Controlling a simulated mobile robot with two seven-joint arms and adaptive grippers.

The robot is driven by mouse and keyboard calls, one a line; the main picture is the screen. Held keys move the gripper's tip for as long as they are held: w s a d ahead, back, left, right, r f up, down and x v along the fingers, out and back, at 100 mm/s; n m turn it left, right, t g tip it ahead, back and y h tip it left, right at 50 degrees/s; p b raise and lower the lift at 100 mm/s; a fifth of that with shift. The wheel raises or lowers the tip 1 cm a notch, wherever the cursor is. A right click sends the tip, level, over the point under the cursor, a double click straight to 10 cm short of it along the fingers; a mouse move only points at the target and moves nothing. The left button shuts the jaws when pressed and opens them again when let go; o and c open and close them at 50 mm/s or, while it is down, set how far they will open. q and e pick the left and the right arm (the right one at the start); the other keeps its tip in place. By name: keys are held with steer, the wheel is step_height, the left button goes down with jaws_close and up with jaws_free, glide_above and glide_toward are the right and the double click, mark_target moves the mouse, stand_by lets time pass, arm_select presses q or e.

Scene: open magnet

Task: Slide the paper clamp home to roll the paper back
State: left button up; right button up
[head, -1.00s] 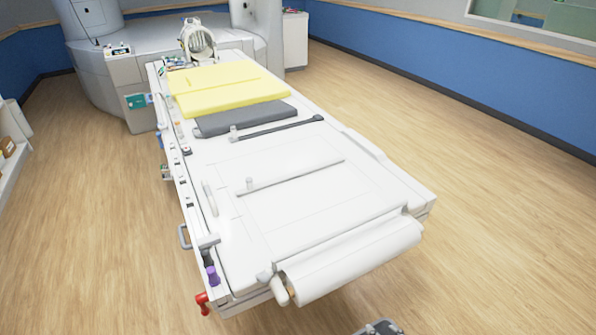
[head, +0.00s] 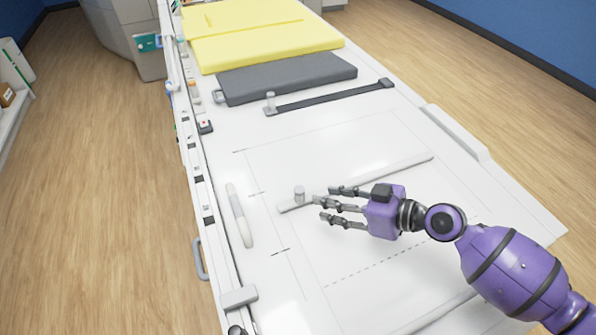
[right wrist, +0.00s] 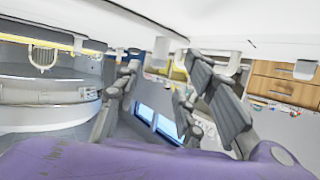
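The paper clamp looks like a thin white bar (head: 360,182) with a small upright grey knob (head: 300,194) near its left end. It lies across the white paper (head: 370,255) on the table. My right gripper (head: 322,205) comes in from the right, just right of the knob, with its fingers spread and pointing left. The fingers appear apart from the knob, though contact with the bar is hard to judge. In the right wrist view the fingers (right wrist: 165,75) are spread with nothing clearly held. My left gripper is not in view.
A dark strap bar (head: 335,98) with its own knob lies farther back, before a grey pad (head: 285,78) and yellow pads (head: 265,45). A white handle-like piece (head: 239,215) lies at the left edge. The paper around the bar is clear.

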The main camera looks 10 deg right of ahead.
steer(key=shift+w+f, duration=0.15)
steer(key=shift+w, duration=0.15)
steer(key=shift+w+a, duration=0.2)
steer(key=shift+a, duration=0.05)
steer(key=p+x, duration=0.1)
steer(key=x, duration=0.5)
steer(key=shift+s+a, duration=0.1)
steer(key=shift+w+a+f+p, duration=0.15)
steer(key=shift+w+a+p, duration=0.1)
steer(key=shift+a+p, duration=0.1)
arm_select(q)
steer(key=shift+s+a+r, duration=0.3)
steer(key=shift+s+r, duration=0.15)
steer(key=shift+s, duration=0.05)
arm_select(e)
steer(key=shift+c, duration=0.3)
jaws_close()
